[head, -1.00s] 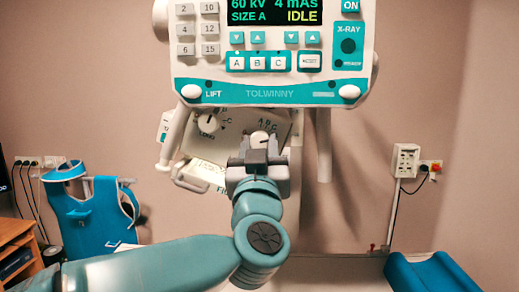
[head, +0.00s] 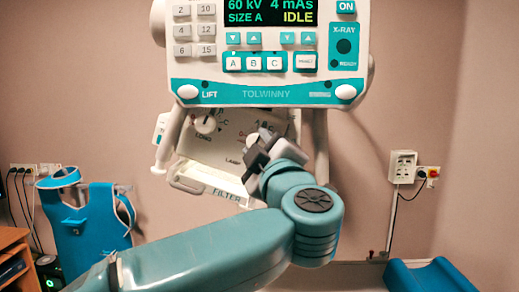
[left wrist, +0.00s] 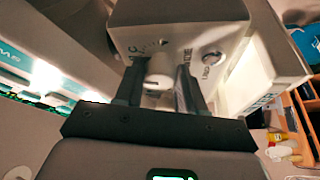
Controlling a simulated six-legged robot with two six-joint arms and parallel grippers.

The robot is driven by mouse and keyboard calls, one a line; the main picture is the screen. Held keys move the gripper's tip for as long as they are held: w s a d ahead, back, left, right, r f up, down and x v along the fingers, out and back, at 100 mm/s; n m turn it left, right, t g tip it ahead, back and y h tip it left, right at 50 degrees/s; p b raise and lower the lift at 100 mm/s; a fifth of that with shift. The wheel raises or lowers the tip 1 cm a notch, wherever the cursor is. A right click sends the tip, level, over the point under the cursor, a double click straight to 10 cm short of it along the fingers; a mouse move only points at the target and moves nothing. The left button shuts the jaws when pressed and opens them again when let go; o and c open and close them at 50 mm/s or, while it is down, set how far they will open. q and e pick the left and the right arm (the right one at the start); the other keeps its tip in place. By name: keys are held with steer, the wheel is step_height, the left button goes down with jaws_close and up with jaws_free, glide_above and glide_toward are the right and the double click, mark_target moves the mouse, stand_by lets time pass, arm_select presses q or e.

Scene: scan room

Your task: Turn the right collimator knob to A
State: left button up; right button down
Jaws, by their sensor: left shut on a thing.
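The right collimator knob (head: 252,140) is white and sits on the sloped front of the collimator box (head: 232,128) under the console. Letters are printed above it, partly covered by my gripper. My left gripper (head: 259,148) reaches it from the lower right, tilted. In the left wrist view the same knob (left wrist: 159,74) is between my two dark fingers (left wrist: 158,84), which are shut on it. I cannot read which letter the knob points to. The left knob (head: 205,123), marked LONG, stands free; it also shows in the left wrist view (left wrist: 212,58). My right gripper is not in view.
The console (head: 265,92) hangs just above; its screen reads SIZE A and IDLE. A blue apron (head: 88,220) hangs at left, and a blue cushion (head: 425,277) lies at lower right.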

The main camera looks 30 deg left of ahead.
arm_select(q)
steer(key=shift+r+n+g, duration=0.1)
steer(key=shift+n+g, duration=0.4)
steer(key=shift+n, duration=0.75)
steer(key=shift+r+n+g, duration=0.1)
steer(key=shift+n+g, duration=0.4)
steer(key=shift+n, duration=0.75)
steer(key=shift+h, duration=0.3)
steer(key=o, duration=1)
steer(key=shift+o, duration=0.2)
steer(key=shift+s+p, duration=0.15)
steer(key=shift+p, duration=0.15)
